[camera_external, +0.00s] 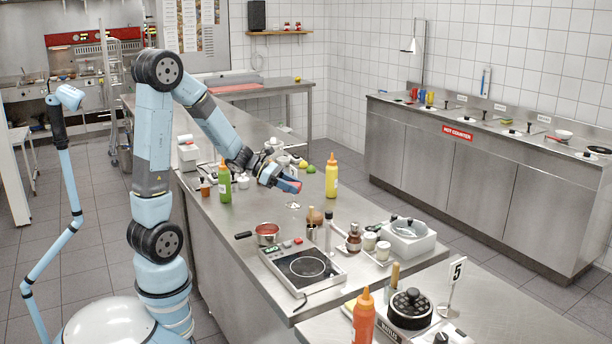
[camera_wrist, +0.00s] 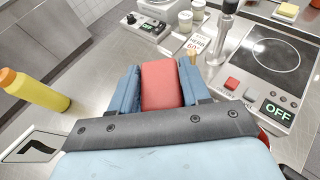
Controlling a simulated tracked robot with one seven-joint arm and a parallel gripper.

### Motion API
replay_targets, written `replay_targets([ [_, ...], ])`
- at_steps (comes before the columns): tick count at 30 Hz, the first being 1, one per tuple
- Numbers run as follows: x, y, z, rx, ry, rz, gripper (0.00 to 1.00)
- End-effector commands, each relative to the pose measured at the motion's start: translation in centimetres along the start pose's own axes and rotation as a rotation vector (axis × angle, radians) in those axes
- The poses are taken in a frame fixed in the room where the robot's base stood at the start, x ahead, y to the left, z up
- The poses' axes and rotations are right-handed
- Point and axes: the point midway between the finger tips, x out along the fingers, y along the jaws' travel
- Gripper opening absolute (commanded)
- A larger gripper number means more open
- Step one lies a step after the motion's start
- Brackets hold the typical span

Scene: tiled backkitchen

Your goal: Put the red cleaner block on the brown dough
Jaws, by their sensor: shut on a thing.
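My gripper (camera_external: 287,184) is shut on the red cleaner block (camera_wrist: 162,85) and holds it above the steel counter. In the wrist view the block sits between the two blue fingers of my gripper (camera_wrist: 160,88). In the external view only a small red part of the block (camera_external: 296,187) shows. A brown rounded lump (camera_external: 314,216), which looks like the brown dough, sits on the counter below and slightly right of my gripper. A pale stick stands close in front of it. In the wrist view I cannot make out the dough; the block and fingers may hide it.
A yellow bottle (camera_external: 331,177) stands behind and right of my gripper, a green bottle (camera_external: 224,179) to its left. A red-filled pan (camera_external: 267,233) and a hob (camera_external: 303,268) are nearer.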

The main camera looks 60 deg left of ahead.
Motion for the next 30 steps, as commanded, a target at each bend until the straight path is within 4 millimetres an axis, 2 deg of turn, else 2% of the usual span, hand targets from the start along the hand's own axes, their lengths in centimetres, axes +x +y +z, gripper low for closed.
replay_targets([
  [8,3.8,3.1,-0.6,-0.001,0.0,-0.003,0.15],
  [18,7.4,5.3,-3.4,-0.002,0.001,-0.002,0.15],
  [30,9.1,6.4,-4.6,-0.001,0.0,-0.001,0.15],
])
